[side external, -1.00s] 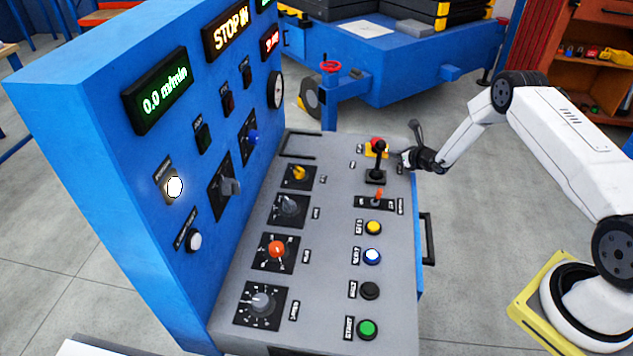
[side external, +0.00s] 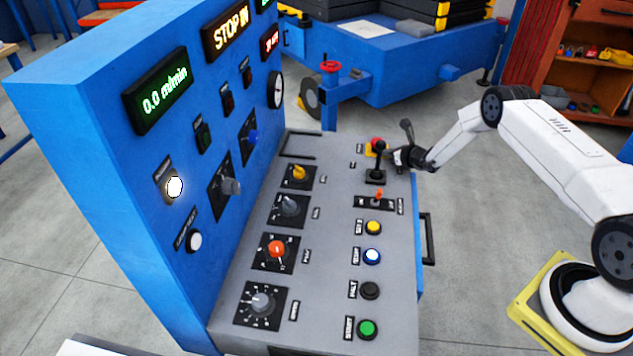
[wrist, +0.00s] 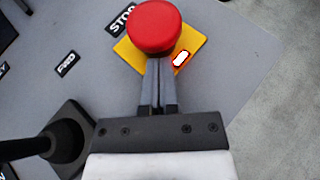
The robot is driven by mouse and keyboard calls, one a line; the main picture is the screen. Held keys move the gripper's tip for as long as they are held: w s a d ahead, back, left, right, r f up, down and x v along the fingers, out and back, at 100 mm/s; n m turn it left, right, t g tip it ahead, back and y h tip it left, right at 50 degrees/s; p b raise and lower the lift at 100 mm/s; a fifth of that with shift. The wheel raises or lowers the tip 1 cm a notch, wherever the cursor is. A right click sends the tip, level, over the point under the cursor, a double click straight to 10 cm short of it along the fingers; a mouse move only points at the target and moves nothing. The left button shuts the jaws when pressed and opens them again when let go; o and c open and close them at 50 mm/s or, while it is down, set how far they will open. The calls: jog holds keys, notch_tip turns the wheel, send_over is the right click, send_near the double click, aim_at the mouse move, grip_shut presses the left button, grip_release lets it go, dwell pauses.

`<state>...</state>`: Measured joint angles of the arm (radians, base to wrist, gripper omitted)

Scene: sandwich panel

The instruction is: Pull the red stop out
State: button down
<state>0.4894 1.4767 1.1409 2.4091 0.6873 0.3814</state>
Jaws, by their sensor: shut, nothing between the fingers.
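The red stop (wrist: 155,26) is a round mushroom button on a yellow plate (wrist: 190,50) on the grey desk. In the side view the red stop (side external: 377,143) is at the far right part of the desk, partly behind the black joystick. My gripper (wrist: 157,62) is shut and empty, its fingers side by side. In the wrist view the fingertips reach the near edge of the red cap; whether they touch it I cannot tell. In the side view my gripper (side external: 398,157) is just right of the button. The display (side external: 231,31) reads "STOP IN".
The black joystick (side external: 377,163) stands close in front of the button; it shows at left in the wrist view (wrist: 62,143). An orange toggle (side external: 378,195) and several push buttons line the desk's right side. The blue upright panel (side external: 120,190) stands at left.

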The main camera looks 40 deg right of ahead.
jog(key=shift+w+r, duration=0.2)
jog(key=shift+r, duration=0.5)
jog(key=shift+w+r, duration=0.2)
jog(key=shift+r, duration=0.65)
jog(key=shift+f+v, duration=0.15)
jog(key=shift+v, duration=0.75)
jog(key=shift+f+v, duration=0.2)
jog(key=shift+v, duration=0.7)
jog(key=shift+s+f+v, duration=0.1)
jog(key=shift+f+v, duration=0.1)
jog(key=shift+v, duration=1.5)
jog(key=shift+s+f+v, duration=0.1)
jog(key=shift+f+v, duration=0.1)
jog(key=shift+v, duration=1.45)
